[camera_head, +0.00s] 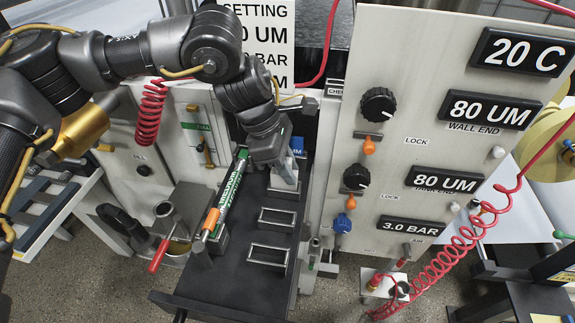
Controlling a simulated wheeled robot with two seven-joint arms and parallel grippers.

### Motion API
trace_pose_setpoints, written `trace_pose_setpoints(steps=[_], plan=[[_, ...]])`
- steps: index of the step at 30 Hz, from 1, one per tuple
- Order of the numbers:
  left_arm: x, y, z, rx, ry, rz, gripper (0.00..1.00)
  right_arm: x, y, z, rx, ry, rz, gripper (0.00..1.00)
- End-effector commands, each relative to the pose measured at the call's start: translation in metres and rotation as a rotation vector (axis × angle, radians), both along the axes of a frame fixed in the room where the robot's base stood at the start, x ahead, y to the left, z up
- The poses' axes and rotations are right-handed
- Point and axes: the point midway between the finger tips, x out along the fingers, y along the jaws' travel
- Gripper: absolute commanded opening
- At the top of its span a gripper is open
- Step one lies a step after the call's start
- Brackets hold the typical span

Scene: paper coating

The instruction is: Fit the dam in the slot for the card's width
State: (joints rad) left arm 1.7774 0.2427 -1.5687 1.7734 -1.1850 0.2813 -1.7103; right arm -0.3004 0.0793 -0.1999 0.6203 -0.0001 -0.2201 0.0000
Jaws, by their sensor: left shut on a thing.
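My left gripper (276,163) reaches down from the upper left over the far part of a dark tray (225,283). It is shut on a grey block (286,180), which I take to be the dam; the fingers hide part of it. The block stands at the far end of the row of slots; whether it is seated in a slot cannot be told. Two empty rectangular framed slots, the middle one (277,210) and the near one (270,247), lie nearer in the tray. The setting card (262,18) is partly hidden by my arm. My right gripper is not in view.
A green lettered bar (231,190) with an orange end lies along the tray's left side. A red-handled lever (159,255) is left of the tray. The control panel (395,170) with knobs and displays stands right, with a coiled red hose (452,262) before it.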

Motion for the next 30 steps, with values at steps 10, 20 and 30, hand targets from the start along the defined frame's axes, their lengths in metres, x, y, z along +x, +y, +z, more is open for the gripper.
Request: trace_pose_setpoints(steps=[10, 20, 30], plan=[[0.000, 0.000, -0.010, 0.000, 0.000, 0.000, 0.00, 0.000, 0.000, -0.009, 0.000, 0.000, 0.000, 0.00], [0.000, 0.000, -0.014, 0.000, 0.000, 0.000, 0.32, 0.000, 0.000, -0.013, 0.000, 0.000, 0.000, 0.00], [0.000, 0.000, -0.014, 0.000, 0.000, 0.000, 0.45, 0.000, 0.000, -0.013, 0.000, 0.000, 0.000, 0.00]])
